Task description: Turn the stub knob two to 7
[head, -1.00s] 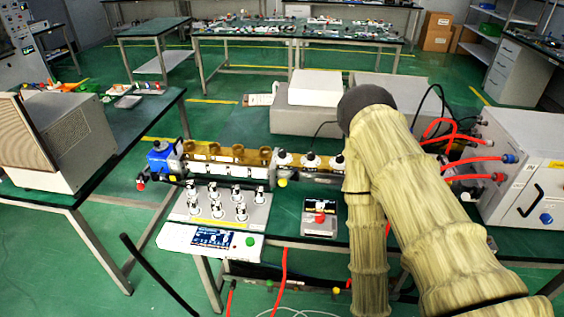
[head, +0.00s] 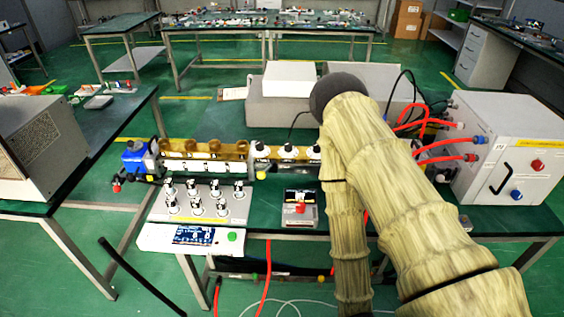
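A row of white stub knobs with dark tops stands along the brass-coloured waveguide (head: 205,160) on the table. The left knob (head: 262,150), the middle knob (head: 288,152) and the right knob (head: 314,152) show in the head view. The middle one is probably stub knob two. Their scale marks are too small to read. The right knob is close to my arm's edge in the picture, and my arm may hide part of the waveguide beyond it. My gripper is not in view; only my arm's links show, at right of centre.
A panel with several black-and-white knobs (head: 205,199) and a display box (head: 190,237) sit at the table's front. A small device with a red part (head: 300,208) stands right of them. A white cabinet (head: 510,150) with red hoses is at right.

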